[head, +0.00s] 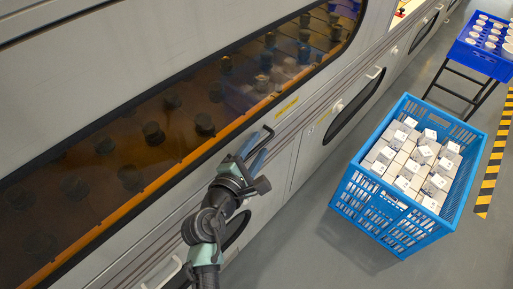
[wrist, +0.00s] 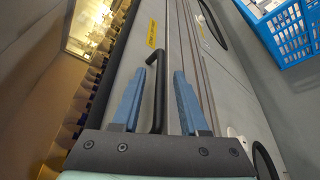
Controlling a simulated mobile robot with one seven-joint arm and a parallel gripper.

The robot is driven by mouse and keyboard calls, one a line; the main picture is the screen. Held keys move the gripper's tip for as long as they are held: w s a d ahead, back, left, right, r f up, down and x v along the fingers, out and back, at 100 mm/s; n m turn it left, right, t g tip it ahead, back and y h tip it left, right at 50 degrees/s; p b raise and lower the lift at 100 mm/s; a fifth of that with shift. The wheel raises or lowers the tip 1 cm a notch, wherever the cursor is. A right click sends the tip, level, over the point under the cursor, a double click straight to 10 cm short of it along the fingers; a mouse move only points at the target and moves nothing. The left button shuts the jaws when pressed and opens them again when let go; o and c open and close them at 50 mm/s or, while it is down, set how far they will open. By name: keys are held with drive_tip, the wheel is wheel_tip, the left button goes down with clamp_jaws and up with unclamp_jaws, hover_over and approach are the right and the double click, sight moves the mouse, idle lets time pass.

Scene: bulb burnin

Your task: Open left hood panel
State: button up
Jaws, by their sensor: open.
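The hood panel (head: 170,125) is a long grey front with a dark amber window, and it looks shut. Dark round sockets show behind the window. A black bar handle (wrist: 158,85) stands out from the panel below a yellow label (wrist: 152,33). My gripper (wrist: 164,70) is open, with one blue finger on each side of the handle in the wrist view. Whether either finger touches the bar I cannot tell. In the head view my gripper (head: 258,147) is at the panel's lower edge and partly hides the handle.
A blue crate (head: 345,200) full of white boxes stands on the floor at the right. A blue tray (head: 470,58) of white round items sits on a black stand at the upper right. Lower cabinet doors with dark oval windows (head: 354,105) line the machine. Grey floor lies between machine and crate.

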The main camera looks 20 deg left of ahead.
clamp_jaws()
idle(1.4)
